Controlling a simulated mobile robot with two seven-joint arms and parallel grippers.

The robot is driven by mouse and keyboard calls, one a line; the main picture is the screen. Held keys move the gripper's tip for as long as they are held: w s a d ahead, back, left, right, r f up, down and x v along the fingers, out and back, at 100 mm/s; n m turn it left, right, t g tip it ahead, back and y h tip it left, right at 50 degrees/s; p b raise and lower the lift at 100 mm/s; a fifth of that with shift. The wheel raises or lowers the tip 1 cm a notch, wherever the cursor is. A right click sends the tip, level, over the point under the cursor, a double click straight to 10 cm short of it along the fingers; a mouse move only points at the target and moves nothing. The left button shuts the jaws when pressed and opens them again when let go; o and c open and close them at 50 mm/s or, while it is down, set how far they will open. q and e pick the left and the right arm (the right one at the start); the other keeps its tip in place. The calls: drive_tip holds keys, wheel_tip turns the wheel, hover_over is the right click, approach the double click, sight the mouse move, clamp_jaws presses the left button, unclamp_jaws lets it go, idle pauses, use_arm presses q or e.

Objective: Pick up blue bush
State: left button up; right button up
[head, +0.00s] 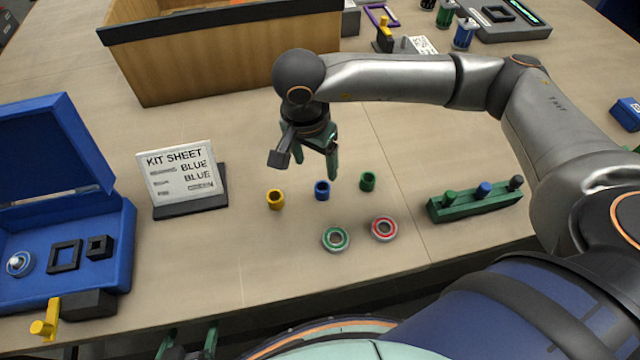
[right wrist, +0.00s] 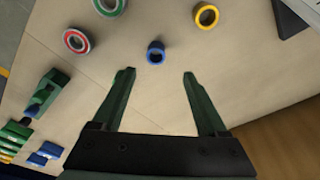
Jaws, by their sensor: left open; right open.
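The blue bush (head: 322,190) is a small hollow cylinder standing upright on the table between a yellow bush (head: 275,199) and a green bush (head: 368,181). My right gripper (head: 315,166) is open and empty, pointing down above and slightly behind the blue bush. In the right wrist view the blue bush (right wrist: 156,52) sits just beyond the gap between the open fingertips (right wrist: 159,74), not touched by them. The green bush cannot be made out in that view. My left gripper (head: 188,342) is at the bottom edge of the head view, open and partly cut off, away from the bushes.
A green-ringed bearing (head: 336,239) and a red-ringed bearing (head: 384,229) lie in front of the bushes. A green peg rack (head: 475,203) stands right. The kit sheet stand (head: 190,205) and open blue case (head: 118,225) are left. A wooden box (head: 200,72) stands behind.

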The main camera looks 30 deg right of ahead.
sight(322, 187)
drive_tip(key=f, duration=0.3)
drive_tip(key=shift+w+d+f, duration=0.1)
drive_tip(key=shift+d+f, duration=0.3)
drive_tip(key=shift+f, duration=0.7)
drive_tip(key=shift+d+f, duration=0.15)
drive_tip(key=shift+f, duration=0.7)
drive_tip(key=shift+d+f, duration=0.2)
drive_tip(key=shift+f, duration=0.7)
drive_tip(key=shift+c, duration=0.3)
clamp_jaws()
